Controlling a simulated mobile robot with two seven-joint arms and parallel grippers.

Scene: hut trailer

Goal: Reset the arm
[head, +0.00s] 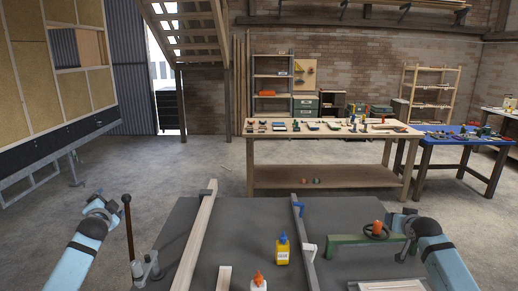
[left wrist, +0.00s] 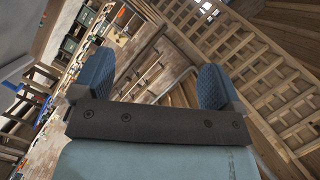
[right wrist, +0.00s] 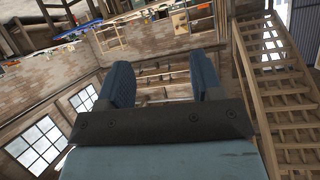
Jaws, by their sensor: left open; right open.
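My left gripper (head: 108,202) is raised at the left of the grey table in the head view. Its two blue fingers stand apart with nothing between them in the left wrist view (left wrist: 155,88). My right gripper (head: 402,212) is at the right of the table in the head view, near the green bracket. Its fingers are also apart and empty in the right wrist view (right wrist: 160,85). Neither gripper holds anything.
A wooden workbench (head: 320,180) stands beyond, across open floor.

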